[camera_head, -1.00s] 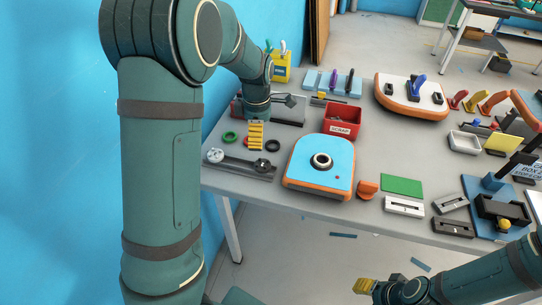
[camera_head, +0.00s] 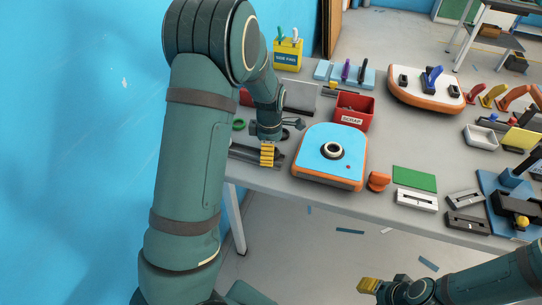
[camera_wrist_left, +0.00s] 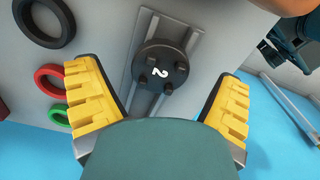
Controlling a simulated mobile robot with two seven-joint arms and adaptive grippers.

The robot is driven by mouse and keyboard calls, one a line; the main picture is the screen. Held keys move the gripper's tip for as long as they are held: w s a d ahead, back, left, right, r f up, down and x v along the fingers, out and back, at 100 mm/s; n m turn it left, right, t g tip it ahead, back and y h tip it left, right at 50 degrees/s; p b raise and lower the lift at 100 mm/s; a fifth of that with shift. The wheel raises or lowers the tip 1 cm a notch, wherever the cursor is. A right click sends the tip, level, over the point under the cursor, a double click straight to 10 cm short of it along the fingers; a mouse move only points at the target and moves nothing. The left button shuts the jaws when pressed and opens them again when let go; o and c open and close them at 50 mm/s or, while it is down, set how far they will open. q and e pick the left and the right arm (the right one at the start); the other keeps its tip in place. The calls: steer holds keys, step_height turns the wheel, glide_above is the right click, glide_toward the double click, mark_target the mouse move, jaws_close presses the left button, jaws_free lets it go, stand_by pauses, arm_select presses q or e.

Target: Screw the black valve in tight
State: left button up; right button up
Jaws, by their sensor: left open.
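The black valve (camera_wrist_left: 160,68) is a round knob marked 2 with short pegs on top. In the left wrist view it sits on a grey rail (camera_wrist_left: 188,42), between my open left fingers and apart from both. My left gripper (camera_head: 267,154) points down over the rail's right end in the head view and hides the valve there. The inflatable board (camera_head: 320,168), blue on top with orange sides, lies just right, with a dark-and-cream ringed valve seat (camera_head: 333,150) on top. My right gripper (camera_head: 368,285) is low at the front; its opening is unclear.
Black (camera_wrist_left: 32,40), red (camera_wrist_left: 42,76) and green (camera_wrist_left: 57,112) rings lie left of the rail in the wrist view. A red scrap bin (camera_head: 352,111) stands behind the board. An orange piece (camera_head: 378,181) and a green mat (camera_head: 414,179) lie to its right.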

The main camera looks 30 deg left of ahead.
arm_select(q)
steer(key=shift+f, duration=0.9)
steer(key=c, duration=1.2)
steer(key=shift+r, duration=0.1)
steer(key=shift+c, duration=0.2)
